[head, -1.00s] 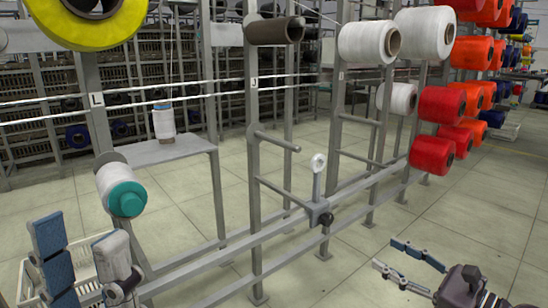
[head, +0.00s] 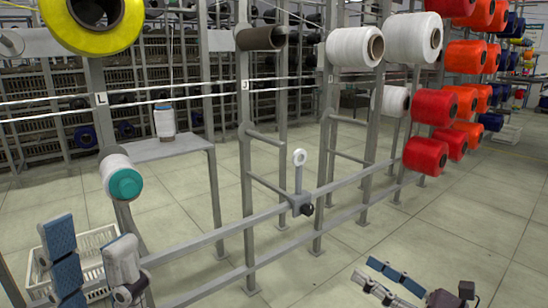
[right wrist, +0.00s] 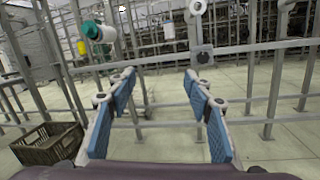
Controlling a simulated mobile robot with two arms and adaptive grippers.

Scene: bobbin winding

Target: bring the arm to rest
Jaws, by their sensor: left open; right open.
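My left gripper (head: 94,262) is at the lower left of the head view, its two blue-padded fingers apart and nothing between them. It overlaps a white crate in the picture. My right gripper (head: 386,281) is low at the right of centre in the head view, over bare floor in the picture. In the right wrist view my right gripper (right wrist: 158,82) has its fingers wide apart and is empty. Only floor and frame bars show between them.
A grey rack frame (head: 247,175) crosses the view, with a white-and-teal bobbin (head: 125,183), a brown tube (head: 262,38) and white spools (head: 354,47). Red spools (head: 425,155) are at right. A white crate (head: 97,240) is behind my left gripper. Floor (head: 455,225) at right is clear.

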